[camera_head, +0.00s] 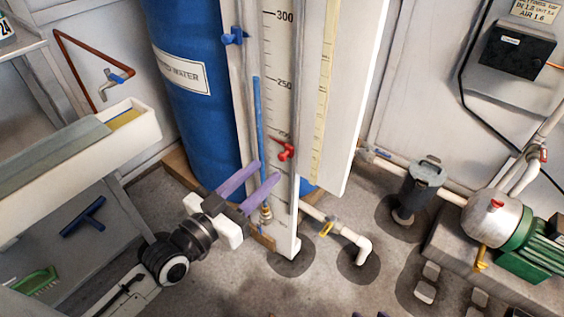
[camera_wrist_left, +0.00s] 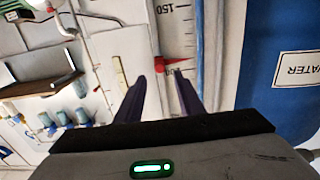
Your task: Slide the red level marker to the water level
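The red level marker (camera_head: 286,152) sits on the white gauge board (camera_head: 276,110), near the 200 mark and well below the 250 mark. It also shows in the left wrist view (camera_wrist_left: 174,63), just beyond the fingertips. The blue water column (camera_head: 259,120) fills the sight tube left of the scale. Its top is slightly above the 250 mark. My left gripper (camera_head: 268,170) is open, its purple fingers apart with nothing between them. Its tips are just below and left of the marker, apparently not touching it. Small dark tips at the head view's bottom edge may be my right gripper.
A blue water tank (camera_head: 202,110) stands behind the gauge. A blue clamp (camera_head: 235,36) is fixed high on its left side. A white trough (camera_head: 130,140) is at left. White piping (camera_head: 350,240) runs along the floor, with a pump (camera_head: 497,220) at right.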

